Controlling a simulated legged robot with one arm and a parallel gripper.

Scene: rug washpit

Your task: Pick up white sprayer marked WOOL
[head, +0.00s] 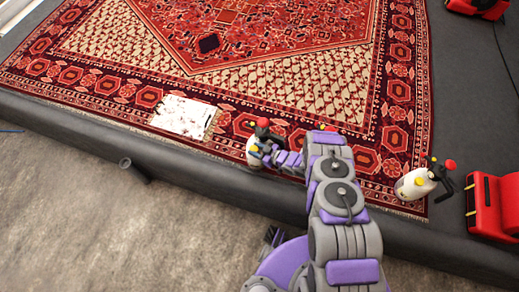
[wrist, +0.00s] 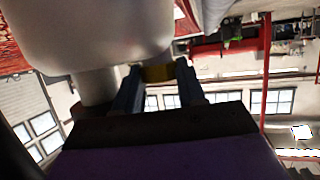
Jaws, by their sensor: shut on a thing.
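A white sprayer (head: 252,152) with a black top and a red knob is at the rug's front edge, left of my arm. My gripper (head: 268,151) is at its upper part, shut on it. In the wrist view the white body of this sprayer (wrist: 90,35) is large and close, and a yellow part (wrist: 158,73) lies between the two fingers of my gripper (wrist: 157,88). No WOOL marking is legible on either. I cannot tell if the held sprayer touches the rug.
The patterned red rug (head: 326,87) lies on a dark raised platform (head: 452,115). A white stained sheet (head: 183,117) lies left of the held sprayer. Red equipment (head: 490,205) stands at the right. A dark tube (head: 133,170) sticks out from the platform front. The grey floor is clear at left.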

